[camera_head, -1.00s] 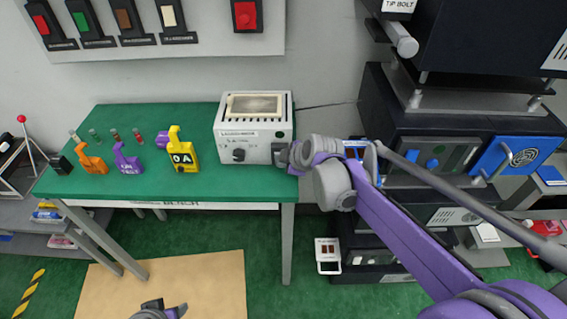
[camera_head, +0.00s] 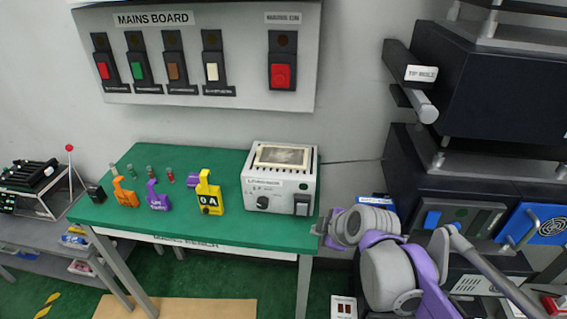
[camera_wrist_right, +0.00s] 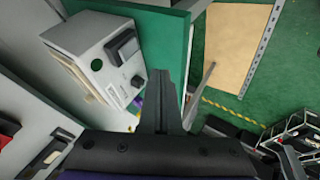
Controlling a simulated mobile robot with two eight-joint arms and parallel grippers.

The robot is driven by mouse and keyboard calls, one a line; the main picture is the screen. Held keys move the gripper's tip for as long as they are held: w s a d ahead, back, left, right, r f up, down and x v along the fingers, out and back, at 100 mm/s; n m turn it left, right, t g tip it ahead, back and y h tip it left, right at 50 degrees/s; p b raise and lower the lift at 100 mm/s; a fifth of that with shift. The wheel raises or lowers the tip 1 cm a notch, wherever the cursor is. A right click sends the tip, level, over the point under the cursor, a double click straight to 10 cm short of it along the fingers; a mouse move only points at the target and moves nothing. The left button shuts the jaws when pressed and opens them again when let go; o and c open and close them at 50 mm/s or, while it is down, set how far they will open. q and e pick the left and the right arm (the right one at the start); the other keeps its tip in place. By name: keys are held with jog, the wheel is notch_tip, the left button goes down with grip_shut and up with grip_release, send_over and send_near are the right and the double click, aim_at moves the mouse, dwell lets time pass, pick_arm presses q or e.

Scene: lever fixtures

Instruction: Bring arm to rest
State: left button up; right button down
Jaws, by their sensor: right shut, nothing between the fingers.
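My right gripper (camera_head: 326,228) is at the right end of the green bench, just off its edge and right of the white bench unit, touching nothing that I can see. In the right wrist view its fingers (camera_wrist_right: 168,100) are together with nothing between them. My purple and grey right arm comes in from the lower right. The white unit (camera_head: 265,188) with a dark knob and a dark rocker switch stands on the bench; it also shows in the right wrist view (camera_wrist_right: 88,42). My left gripper is not in the current views.
The green bench (camera_head: 240,228) holds orange, purple and yellow lever pieces (camera_head: 208,195) and small vials. The mains board (camera_head: 195,60) with several coloured switches hangs on the wall. Dark equipment racks (camera_head: 480,75) stand at the right, close to my right arm. A tan mat lies on the floor.

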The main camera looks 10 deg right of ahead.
jog(key=shift+s, duration=0.1)
jog(key=s+d+f+m+g+h+p, duration=0.1)
jog(key=s+f+m+p, duration=0.1)
jog(key=s+m, duration=0.5)
jog(key=s+d+f+m+g+h+p, duration=0.1)
jog(key=s+f+m, duration=0.4)
jog(key=s, duration=0.7)
jog(key=shift+s+m+h+p, duration=0.3)
jog(key=shift+m+p, duration=0.4)
jog(key=shift+m, duration=0.3)
